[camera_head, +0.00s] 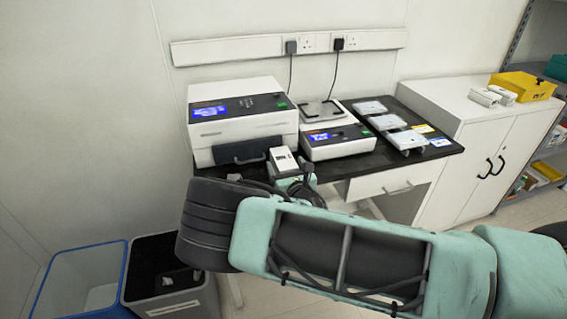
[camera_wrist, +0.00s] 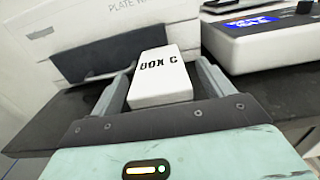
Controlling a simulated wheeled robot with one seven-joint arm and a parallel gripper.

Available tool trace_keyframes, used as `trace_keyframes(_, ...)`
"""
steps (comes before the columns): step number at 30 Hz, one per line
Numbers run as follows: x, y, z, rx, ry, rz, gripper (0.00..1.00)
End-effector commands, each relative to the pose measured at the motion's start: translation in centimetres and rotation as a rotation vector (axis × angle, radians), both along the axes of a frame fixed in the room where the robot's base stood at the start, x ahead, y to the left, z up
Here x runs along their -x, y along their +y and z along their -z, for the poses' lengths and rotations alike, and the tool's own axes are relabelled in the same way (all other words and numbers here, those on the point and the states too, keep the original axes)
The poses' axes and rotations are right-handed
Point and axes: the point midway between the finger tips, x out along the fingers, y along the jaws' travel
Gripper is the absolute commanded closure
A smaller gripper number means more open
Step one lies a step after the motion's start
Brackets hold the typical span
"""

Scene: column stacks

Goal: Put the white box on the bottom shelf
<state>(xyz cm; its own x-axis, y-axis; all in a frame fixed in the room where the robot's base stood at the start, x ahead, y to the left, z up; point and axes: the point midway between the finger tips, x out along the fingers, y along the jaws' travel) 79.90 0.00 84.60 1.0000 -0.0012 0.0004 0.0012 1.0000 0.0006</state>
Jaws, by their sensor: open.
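The white box (camera_head: 283,159), marked "BOX C", is at the front of the dark bench, in front of the large plate machine. It also shows in the wrist view (camera_wrist: 158,88). My gripper (camera_wrist: 165,66) is open, with one finger on each side of the box. A gap shows beside the box on at least the right side. In the head view, my gripper (camera_head: 291,172) is partly hidden behind my arm. A grey shelf rack (camera_head: 547,152) stands at the far right, cut off by the picture edge; I cannot tell which level is its lowest.
The plate machine (camera_head: 240,115) and a smaller device (camera_head: 335,139) stand close to the box. Several plates lie on the bench's right. A white cabinet (camera_head: 490,150) with a yellow bin (camera_head: 523,86) is between bench and rack. Two bins (camera_head: 88,280) stand lower left.

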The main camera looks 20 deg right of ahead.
Motion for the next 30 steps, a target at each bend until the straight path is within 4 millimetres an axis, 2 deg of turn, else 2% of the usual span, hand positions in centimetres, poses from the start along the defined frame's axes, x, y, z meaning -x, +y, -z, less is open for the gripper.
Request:
trace_keyframes(5, 0.0, 0.0, 0.1, 0.001, 0.001, 0.000, 0.20)
trace_keyframes(11, 0.0, 0.0, 0.0, 0.001, 0.000, 0.000, 0.76)
trace_keyframes(13, 0.0, 0.0, 0.0, 0.000, -0.001, 0.000, 0.76)
trace_keyframes(14, 0.0, 0.0, 0.0, 0.000, -0.001, 0.000, 0.80)
trace_keyframes(23, 0.0, 0.0, -0.5, 0.001, -0.001, -0.001, 0.80)
trace_keyframes(30, 0.1, 0.1, -3.3, -0.001, -0.003, -0.001, 0.80)
